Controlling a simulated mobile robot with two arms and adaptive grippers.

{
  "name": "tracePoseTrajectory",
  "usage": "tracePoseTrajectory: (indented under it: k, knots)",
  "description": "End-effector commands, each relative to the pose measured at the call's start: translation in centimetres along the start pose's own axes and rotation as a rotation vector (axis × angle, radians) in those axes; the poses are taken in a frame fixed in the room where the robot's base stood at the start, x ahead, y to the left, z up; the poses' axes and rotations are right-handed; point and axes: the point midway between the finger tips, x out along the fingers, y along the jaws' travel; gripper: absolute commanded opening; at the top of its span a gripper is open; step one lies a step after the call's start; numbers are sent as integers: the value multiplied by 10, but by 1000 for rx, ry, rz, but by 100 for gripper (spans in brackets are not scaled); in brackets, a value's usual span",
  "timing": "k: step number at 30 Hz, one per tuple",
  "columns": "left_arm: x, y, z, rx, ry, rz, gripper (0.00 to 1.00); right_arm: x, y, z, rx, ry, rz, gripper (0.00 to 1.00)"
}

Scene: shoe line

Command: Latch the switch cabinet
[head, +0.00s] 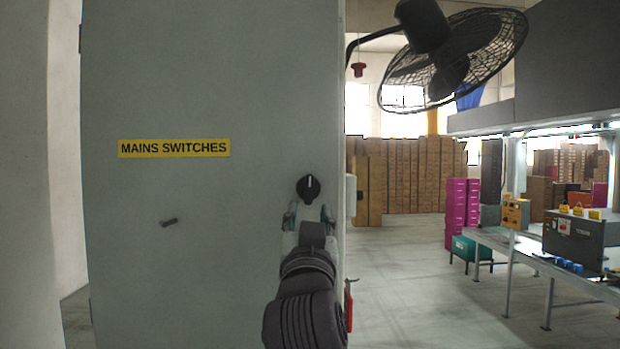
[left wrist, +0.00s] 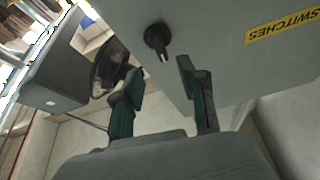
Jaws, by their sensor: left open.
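The grey switch cabinet (head: 200,270) fills the left of the head view, with a yellow "MAINS SWITCHES" label (head: 174,148). A round black knob (head: 308,188) with an upright white mark sits near the right edge of its front. The knob also shows in the left wrist view (left wrist: 157,38), just beyond the fingertips. My left gripper (head: 308,210) is just below the knob in the head view. In the left wrist view its two fingers (left wrist: 160,71) are apart with nothing between them. My right gripper is not in view.
A small dark bar (head: 168,222) sits on the cabinet front. A black fan (head: 455,60) hangs to the upper right. A workbench (head: 500,242) with boxes stands at the right, near stacked pink boxes (head: 461,210). The floor between cabinet and bench is clear.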

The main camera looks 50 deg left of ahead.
Motion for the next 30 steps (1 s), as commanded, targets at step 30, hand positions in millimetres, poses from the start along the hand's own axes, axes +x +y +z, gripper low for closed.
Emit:
tracePoseTrajectory:
  k: [30]
  knots:
    - [92, 1, 1, -1, 0, 2, 20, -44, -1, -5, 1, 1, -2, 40]
